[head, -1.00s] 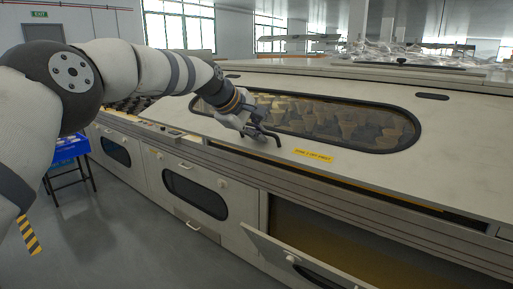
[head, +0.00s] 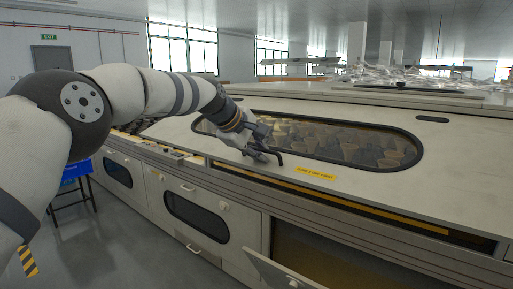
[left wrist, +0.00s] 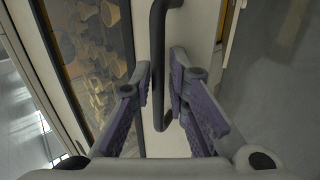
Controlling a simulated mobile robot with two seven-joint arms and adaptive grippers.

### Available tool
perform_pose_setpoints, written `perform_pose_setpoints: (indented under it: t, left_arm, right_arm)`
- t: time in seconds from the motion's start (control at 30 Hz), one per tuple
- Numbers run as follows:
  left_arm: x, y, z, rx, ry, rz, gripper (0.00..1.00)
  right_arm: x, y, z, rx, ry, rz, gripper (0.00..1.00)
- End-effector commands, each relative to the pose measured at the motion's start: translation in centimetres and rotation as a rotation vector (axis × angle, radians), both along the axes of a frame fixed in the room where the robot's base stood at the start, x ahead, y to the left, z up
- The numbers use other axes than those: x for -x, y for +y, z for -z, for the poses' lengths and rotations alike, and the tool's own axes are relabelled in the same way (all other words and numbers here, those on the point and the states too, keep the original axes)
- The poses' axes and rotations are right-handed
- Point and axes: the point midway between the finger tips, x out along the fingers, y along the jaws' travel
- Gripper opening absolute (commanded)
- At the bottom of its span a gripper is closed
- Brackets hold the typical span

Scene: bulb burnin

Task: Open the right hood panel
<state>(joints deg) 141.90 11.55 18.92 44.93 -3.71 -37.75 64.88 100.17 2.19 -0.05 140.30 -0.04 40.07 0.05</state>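The hood panel (head: 425,190) is a sloping off-white cover with a long rounded window and a yellow label (head: 315,172). It stands slightly raised; a dark gap with a yellow strip shows under its front edge. Its dark bar handle (left wrist: 160,50) runs between the fingers of my left gripper (left wrist: 160,72) in the left wrist view. The fingers are closed in around the bar from both sides. In the head view my left gripper (head: 264,152) is at the panel's front, below the window, hiding most of the handle. My right gripper is out of view.
Several cone-shaped bulbs (head: 350,148) show behind the panel's window. Below, the machine's front has doors with dark windows, and one lower door (head: 280,272) hangs open. A blue bin on a stand (head: 75,175) is at the left. Grey floor is clear in front.

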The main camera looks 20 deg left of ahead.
Motion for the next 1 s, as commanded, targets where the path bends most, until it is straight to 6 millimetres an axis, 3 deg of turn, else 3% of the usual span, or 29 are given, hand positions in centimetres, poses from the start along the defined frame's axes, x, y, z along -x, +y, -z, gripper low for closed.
perform_pose_setpoints:
  t: [0.5, 0.83, 0.87, 0.93, 1.0]
  left_arm:
    - [7.8, 2.9, -7.4, 0.001, 0.0, -0.002, 0.17]
    - [8.3, 3.1, -8.0, 0.001, -0.002, -0.001, 0.17]
    - [8.3, 3.1, -8.0, 0.0, -0.002, -0.002, 0.12]
    - [8.1, 3.9, -7.9, -0.037, -0.024, -0.006, 0.0]
    - [7.5, 6.8, -8.0, -0.175, -0.11, -0.014, 0.0]
  right_arm:
    - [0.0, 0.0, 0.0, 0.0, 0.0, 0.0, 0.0]
    - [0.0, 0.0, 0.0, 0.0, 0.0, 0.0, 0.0]
    - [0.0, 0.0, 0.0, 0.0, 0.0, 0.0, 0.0]
    - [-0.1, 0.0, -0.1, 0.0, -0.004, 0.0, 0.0]
    - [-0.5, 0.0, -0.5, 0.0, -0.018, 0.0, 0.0]
